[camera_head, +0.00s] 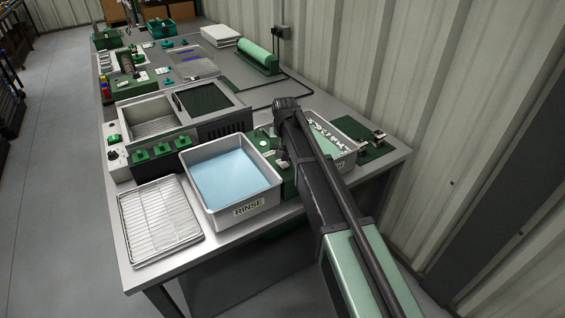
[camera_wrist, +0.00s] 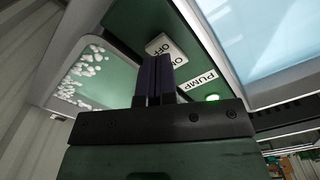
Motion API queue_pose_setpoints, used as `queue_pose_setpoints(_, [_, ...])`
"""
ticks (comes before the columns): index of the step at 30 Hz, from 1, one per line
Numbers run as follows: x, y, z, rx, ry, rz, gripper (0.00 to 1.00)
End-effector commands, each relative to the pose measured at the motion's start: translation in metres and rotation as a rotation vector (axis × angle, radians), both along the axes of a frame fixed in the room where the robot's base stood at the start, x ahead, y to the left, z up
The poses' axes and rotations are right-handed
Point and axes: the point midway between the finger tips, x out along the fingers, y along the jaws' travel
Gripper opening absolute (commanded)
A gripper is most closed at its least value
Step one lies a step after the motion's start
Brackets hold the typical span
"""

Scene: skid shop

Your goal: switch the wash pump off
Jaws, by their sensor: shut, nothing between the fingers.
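The wash pump's green panel (camera_wrist: 128,22) fills the middle of the wrist view. On it are a white plate marked ON and OFF (camera_wrist: 164,47), a PUMP label (camera_wrist: 197,81) and a bright green lamp (camera_wrist: 212,97) that looks lit. My gripper (camera_wrist: 155,60) is shut and empty, its dark fingertips right at the plate's edge. They hide part of the switch area, so I cannot tell the switch's position or whether I touch it. In the head view the panel (camera_head: 289,186) lies between two trays, and my arm covers much of it and my fingertips.
A white RINSE tray (camera_head: 249,209) of blue water stands left of the panel. Another white tray (camera_head: 349,148) with green liquid and foam stands right. A wire rack (camera_head: 159,220) lies at the front left. A wall (camera_head: 380,60) runs behind the bench.

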Motion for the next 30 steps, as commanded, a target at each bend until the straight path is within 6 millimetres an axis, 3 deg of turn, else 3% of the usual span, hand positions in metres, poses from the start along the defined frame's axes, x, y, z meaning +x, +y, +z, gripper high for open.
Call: queue_pose_setpoints(30, [0.0, 0.0, -0.013, 0.0, 0.0, 0.0, 0.0])
